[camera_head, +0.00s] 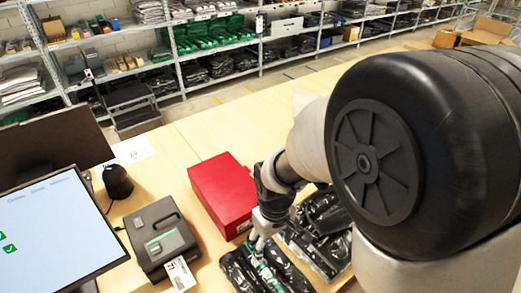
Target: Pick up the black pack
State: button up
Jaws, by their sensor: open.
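Several dark plastic-wrapped packs lie on the wooden table at the bottom centre. One black pack (238,271) with a green strip lies directly below my gripper (258,245). More black packs (318,238) lie to its right, partly hidden by my arm. My gripper points down at the near pack's upper edge and is open. I cannot tell whether the fingertips touch the pack. The pack's lower edge runs close to the bottom of the view.
A red box (220,190) stands on the table (180,150) just left of my gripper. A black label printer (160,238) and a monitor (55,235) stand further left. Stocked shelves (215,45) line the back. The table behind the red box is clear.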

jog(key=b, duration=0.4)
send_over(266, 274)
jog(key=shift+n, duration=0.3)
notch_tip(266, 274, down, 14)
jog(key=shift+f, duration=0.25)
notch_tip(266, 274, down, 5)
jog(key=b, duration=0.3)
jog(key=shift+f, duration=0.15)
jog(key=shift+c, duration=0.4)
jog(key=c, duration=1.2)
jog(key=shift+o, duration=0.2)
jog(key=shift+r, duration=0.2)
